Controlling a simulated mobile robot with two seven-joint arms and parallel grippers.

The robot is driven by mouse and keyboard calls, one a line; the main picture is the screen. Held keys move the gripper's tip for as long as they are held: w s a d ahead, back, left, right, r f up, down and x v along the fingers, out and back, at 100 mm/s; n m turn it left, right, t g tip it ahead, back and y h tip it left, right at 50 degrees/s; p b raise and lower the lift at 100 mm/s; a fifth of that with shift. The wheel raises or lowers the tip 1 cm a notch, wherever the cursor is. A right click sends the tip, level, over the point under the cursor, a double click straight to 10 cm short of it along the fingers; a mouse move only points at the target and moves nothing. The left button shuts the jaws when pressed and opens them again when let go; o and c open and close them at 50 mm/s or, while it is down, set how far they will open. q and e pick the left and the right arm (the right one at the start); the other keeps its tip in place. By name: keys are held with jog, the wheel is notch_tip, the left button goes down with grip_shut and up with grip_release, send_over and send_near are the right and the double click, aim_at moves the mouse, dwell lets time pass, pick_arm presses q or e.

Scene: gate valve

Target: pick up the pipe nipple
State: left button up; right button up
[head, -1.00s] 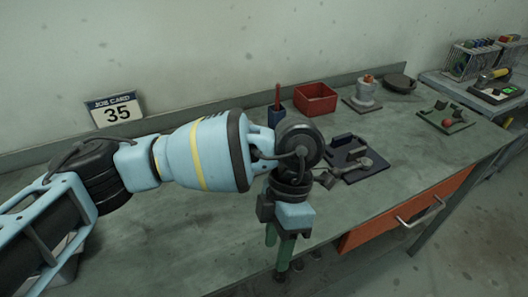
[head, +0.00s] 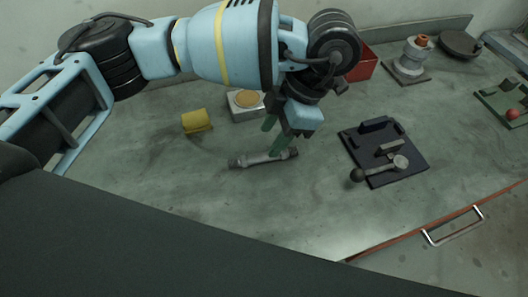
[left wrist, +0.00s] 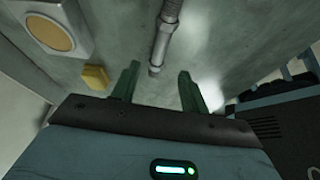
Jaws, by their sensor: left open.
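The pipe nipple (head: 250,161) is a grey metal tube with thicker ends, lying flat on the bench. Its right end is below my left gripper (head: 272,138) in the head view. My left gripper is open and points down, its green fingers apart and empty. In the left wrist view, the nipple (left wrist: 165,36) runs up from between the two fingertips (left wrist: 158,69). I cannot tell the exact height of the fingers above it. My right gripper is out of view.
A yellow block (head: 196,121) and a white box with an orange disc (head: 240,113) lie behind the nipple. A dark tray (head: 407,178) with a lever and parts lies to the right. A red bin (head: 364,68) stands behind. Bench in front of the nipple is clear.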

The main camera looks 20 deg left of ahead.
aim_at(257, 156)
pick_arm(q)
jog(key=shift+x, duration=0.8)
jog(key=shift+a+x, duration=0.2)
jog(key=shift+x, duration=2.35)
jog(key=shift+c, duration=0.4)
jog(key=shift+r, duration=0.1)
grip_shut()
